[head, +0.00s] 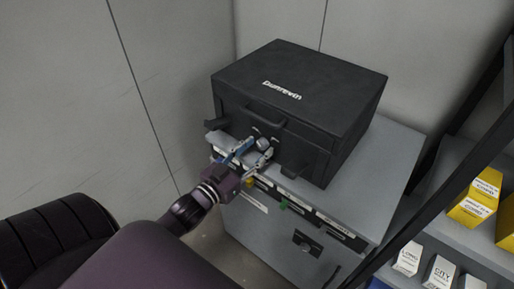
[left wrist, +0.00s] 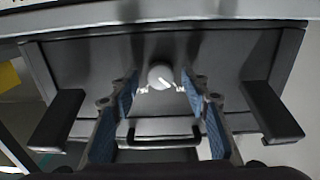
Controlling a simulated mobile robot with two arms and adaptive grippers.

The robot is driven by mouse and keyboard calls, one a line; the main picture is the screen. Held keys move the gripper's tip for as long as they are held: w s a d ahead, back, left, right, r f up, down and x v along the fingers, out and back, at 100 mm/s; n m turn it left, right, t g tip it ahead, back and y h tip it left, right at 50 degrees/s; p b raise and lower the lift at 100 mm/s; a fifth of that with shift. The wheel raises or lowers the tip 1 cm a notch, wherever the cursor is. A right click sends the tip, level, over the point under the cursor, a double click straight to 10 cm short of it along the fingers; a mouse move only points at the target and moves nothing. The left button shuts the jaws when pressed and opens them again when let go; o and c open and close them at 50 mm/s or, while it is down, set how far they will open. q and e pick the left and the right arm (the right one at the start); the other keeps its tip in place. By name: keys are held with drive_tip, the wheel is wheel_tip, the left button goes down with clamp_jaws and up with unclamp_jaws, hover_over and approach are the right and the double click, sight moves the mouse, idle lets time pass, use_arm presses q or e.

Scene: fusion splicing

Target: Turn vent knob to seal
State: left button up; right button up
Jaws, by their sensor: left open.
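The vent knob is a small round grey knob on the front face of a black case (head: 310,75), which stands on a grey cabinet. In the left wrist view the knob (left wrist: 160,76) shows a white pointer line slanting toward the lower right. My left gripper (head: 253,150) is in front of the case face. Its blue-padded fingers (left wrist: 163,92) are open, one on each side of the knob, with gaps between them and it. In the head view the fingers partly cover the knob area. My right gripper is in neither view.
A carry handle (left wrist: 165,130) sits close to the knob. Dark latches (left wrist: 57,122) stick out at both ends of the case face. The cabinet top (head: 385,150) is clear to the right of the case. Shelves with yellow boxes (head: 475,195) and white boxes (head: 440,270) stand at right.

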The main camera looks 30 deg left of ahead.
use_arm(q)
drive_tip(key=shift+w, duration=0.25)
drive_tip(key=c, duration=1.2)
drive_tip(key=shift+o, duration=0.2)
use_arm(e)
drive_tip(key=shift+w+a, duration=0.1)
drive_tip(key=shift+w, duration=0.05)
